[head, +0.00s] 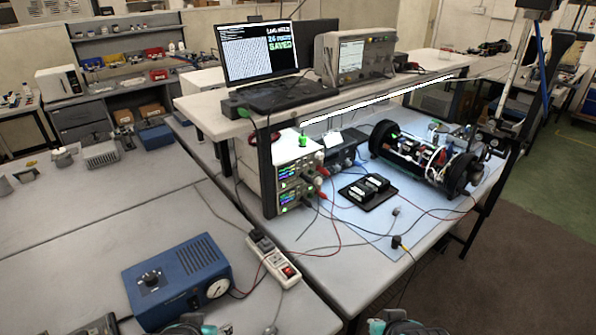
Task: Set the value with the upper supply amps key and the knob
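Two bench power supplies are stacked under the raised shelf, with lit displays and coloured lights on their fronts. The upper supply (293,171) sits directly on the lower supply (296,194). Their amps keys and knobs are too small to tell apart, and the display digits are unreadable. Red and black leads hang from the front right side. My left gripper (187,326) and my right gripper (402,327) show only in part at the bottom edge, both well away from the supplies. Their fingertips are not clearly visible.
A blue box with a dial (177,280) and a power strip (273,258) stand in front. A black tray (367,192) and an open cylinder assembly (425,158) occupy the blue mat. A laptop (262,55) and an instrument (355,60) stand on the shelf. Loose cables cross the front.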

